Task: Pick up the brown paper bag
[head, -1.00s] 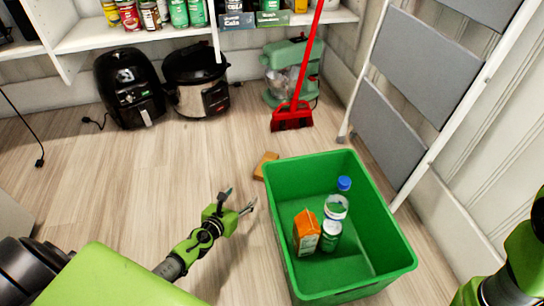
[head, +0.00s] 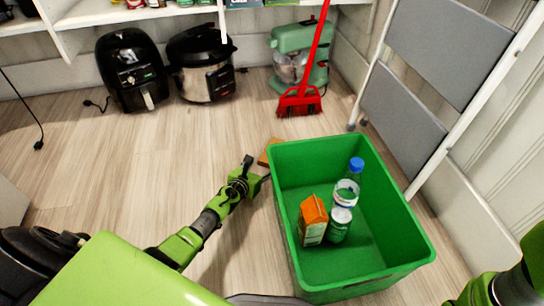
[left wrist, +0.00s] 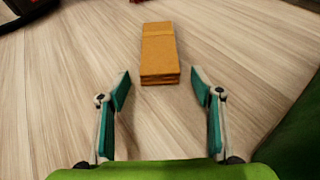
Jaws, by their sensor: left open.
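The brown paper bag (left wrist: 160,50) lies folded flat on the wooden floor in the left wrist view, a little beyond my fingertips and centred between them. In the head view the bag (head: 269,152) shows only partly, beside the far left corner of the green crate; the crate and my gripper hide some of it. My left gripper (left wrist: 160,84) is open and empty, its two teal fingers spread on either side of the bag's near end. In the head view my left gripper (head: 257,170) is just short of the bag. My right gripper is out of view; only part of that arm shows.
A green crate (head: 402,210) stands right of my left gripper, holding an orange carton (head: 312,222), a bottle (head: 347,186) and a green-labelled container (head: 339,226). A red broom (head: 299,102) and a step ladder (head: 405,110) stand behind.

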